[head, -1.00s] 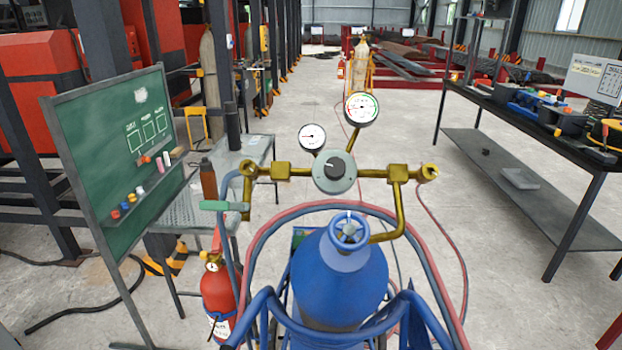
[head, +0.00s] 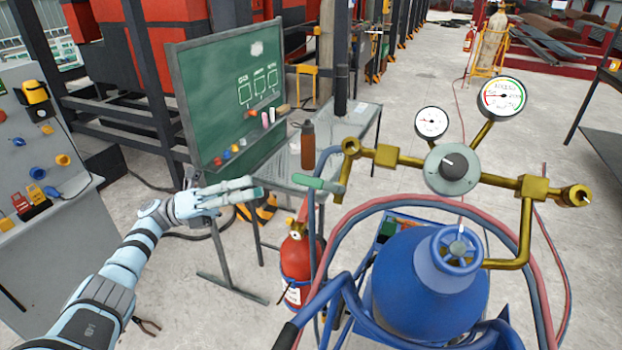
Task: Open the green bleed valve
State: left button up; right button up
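The green bleed valve handle (head: 317,183) is a short green lever at the left end of the brass manifold (head: 400,158). It lies close to horizontal and points left, away from the brass pipe. My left gripper (head: 256,190) is left of the lever, with its fingers pointing toward it. A gap shows between the fingertips and the lever in the picture. The fingers are seen nearly edge-on, so I cannot tell how far apart they are. No object shows in them. My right gripper is not in view.
A blue gas cylinder (head: 425,285) with hoses stands below the manifold, and two gauges (head: 502,97) rise above it. A red extinguisher (head: 298,270) stands below the lever. A chalkboard (head: 235,85) and a metal table (head: 345,150) are behind my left gripper.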

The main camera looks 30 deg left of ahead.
aim_at(310, 178)
pick_arm(q)
jog(key=d+r+m+g+p, duration=0.1)
jog(key=d+r+p, duration=0.1)
jog(key=d, duration=0.2)
jog(key=w+d+r+m+p, duration=0.1)
jog(key=d+r+p, duration=0.1)
jog(key=d, duration=0.2)
jog(key=w+d+r+g+p, duration=0.1)
jog(key=d+r+p, duration=0.1)
jog(key=d, duration=0.3)
jog(key=shift+m+g+h, duration=0.3)
jog(key=shift+m, duration=0.1)
jog(key=shift+d+f, duration=0.1)
jog(key=shift+d, duration=0.05)
jog(key=shift+c, duration=0.6)
grip_shut()
